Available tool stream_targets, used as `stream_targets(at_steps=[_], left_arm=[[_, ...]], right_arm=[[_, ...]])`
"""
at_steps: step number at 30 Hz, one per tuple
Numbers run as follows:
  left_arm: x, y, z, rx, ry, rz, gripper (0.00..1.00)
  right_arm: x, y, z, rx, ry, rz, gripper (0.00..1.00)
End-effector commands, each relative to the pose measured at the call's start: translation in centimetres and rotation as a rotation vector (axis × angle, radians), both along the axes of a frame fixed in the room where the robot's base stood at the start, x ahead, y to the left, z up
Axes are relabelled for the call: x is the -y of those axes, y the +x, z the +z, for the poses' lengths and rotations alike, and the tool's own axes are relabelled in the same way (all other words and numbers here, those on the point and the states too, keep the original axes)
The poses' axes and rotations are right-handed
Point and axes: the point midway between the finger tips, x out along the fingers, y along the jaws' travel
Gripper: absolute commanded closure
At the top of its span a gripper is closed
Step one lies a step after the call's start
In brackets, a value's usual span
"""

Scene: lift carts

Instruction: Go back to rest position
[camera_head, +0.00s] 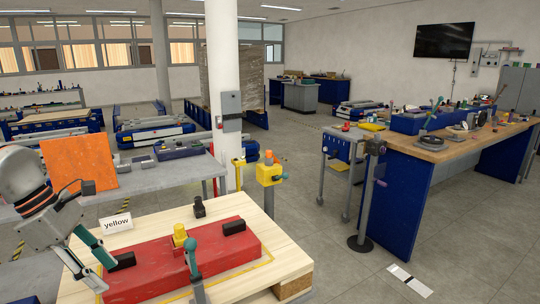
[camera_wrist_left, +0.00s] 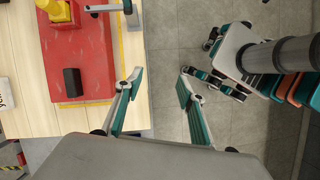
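My left gripper (camera_head: 86,260) hangs at the lower left in the head view, close to the left end of a red block-shaped unit (camera_head: 218,262). In the left wrist view its fingers (camera_wrist_left: 160,82) are spread apart, with bare floor showing between them and nothing held. The red unit (camera_wrist_left: 92,55) lies to the left of the fingers there, apart from them. My right gripper does not show clearly in either view.
The red unit rests on a wooden pallet top (camera_head: 285,255) with a yellow knob (camera_head: 180,236), a teal-gripped lever (camera_head: 191,258) and black blocks (camera_head: 233,227).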

Motion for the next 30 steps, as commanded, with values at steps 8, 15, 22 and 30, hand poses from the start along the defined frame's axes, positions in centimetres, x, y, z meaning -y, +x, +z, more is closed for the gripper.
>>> stream_targets(at_steps=[8,15,22,30], left_arm=[[7.7,-0.6,-2.9,-0.062,-0.208,-0.043,0.61],[17.7,-2.4,-4.6,-0.190,-0.546,-0.014,0.61],[26.8,-3.8,-3.5,-0.437,-1.018,0.187,0.61],[29.2,-1.1,-3.5,-0.816,-1.525,0.665,0.61]], right_arm=[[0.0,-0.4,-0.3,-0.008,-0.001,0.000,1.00],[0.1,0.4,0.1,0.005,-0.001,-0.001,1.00],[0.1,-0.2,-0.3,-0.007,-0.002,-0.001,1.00],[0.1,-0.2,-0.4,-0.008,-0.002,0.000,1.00]])
